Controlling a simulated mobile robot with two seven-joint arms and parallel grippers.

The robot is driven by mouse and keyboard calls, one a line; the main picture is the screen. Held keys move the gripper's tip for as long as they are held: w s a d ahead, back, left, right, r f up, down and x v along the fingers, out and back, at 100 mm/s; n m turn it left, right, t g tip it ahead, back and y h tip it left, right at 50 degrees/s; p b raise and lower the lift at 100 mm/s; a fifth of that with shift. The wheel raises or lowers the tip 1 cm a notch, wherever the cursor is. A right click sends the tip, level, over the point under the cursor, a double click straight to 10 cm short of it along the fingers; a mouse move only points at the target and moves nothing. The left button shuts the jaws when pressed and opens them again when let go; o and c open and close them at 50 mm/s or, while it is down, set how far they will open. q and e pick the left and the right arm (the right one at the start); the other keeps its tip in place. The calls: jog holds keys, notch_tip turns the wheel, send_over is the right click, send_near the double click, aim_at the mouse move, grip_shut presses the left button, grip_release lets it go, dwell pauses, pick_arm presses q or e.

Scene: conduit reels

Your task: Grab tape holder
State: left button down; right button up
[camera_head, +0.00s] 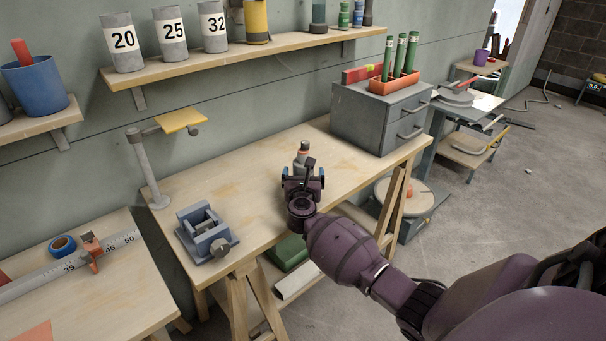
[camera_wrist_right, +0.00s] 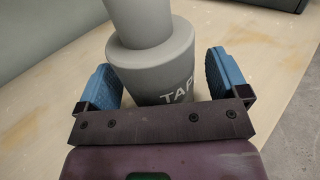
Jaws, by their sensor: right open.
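In the right wrist view the tape holder (camera_wrist_right: 160,66) shows white letters "TAP", the rest cut off from sight. My right gripper (camera_head: 303,176) is open at the tape holder, and its lower front is hidden there. In the right wrist view the blue finger pads of my right gripper (camera_wrist_right: 168,82) stand on either side of the holder, with a visible gap at least on the left. My left gripper is out of view.
A grey vise (camera_head: 205,235) sits at the bench's left front. A grey drawer cabinet (camera_head: 365,118) with an orange tray (camera_head: 393,85) of green tubes stands at the back right. A post with a yellow plate (camera_head: 181,121) rises at the left. The bench (camera_head: 240,190) between is clear.

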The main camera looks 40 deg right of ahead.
jog(key=shift+c, duration=0.2)
jog(key=c, duration=1.1)
